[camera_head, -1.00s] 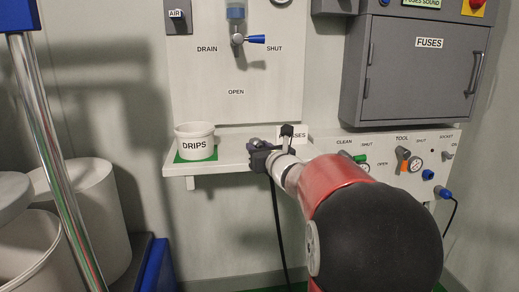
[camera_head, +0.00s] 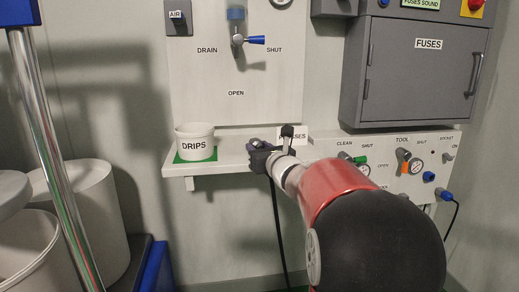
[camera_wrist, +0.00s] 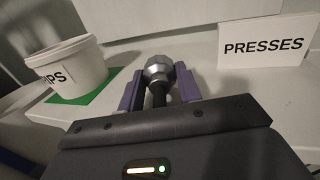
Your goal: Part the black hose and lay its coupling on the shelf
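My gripper (camera_head: 256,150) is over the front edge of the white shelf (camera_head: 234,163), right of the drips tub. In the wrist view its two purple fingers (camera_wrist: 159,86) stand on either side of the silver collar of the coupling (camera_wrist: 159,70) and appear shut on it. The black hose (camera_head: 278,232) hangs down below the gripper, in front of the wall. A short black neck (camera_wrist: 158,96) runs from the collar back towards the gripper. I cannot tell whether the coupling touches the shelf. In the head view the gripper hides the coupling.
A white tub marked DRIPS (camera_head: 195,143) stands on a green mat (camera_head: 181,159) at the shelf's left. A PRESSES sign (camera_wrist: 264,44) stands on the right. Bare shelf lies between them. A valve panel (camera_head: 418,185) is further right, under the grey fuse box (camera_head: 415,85).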

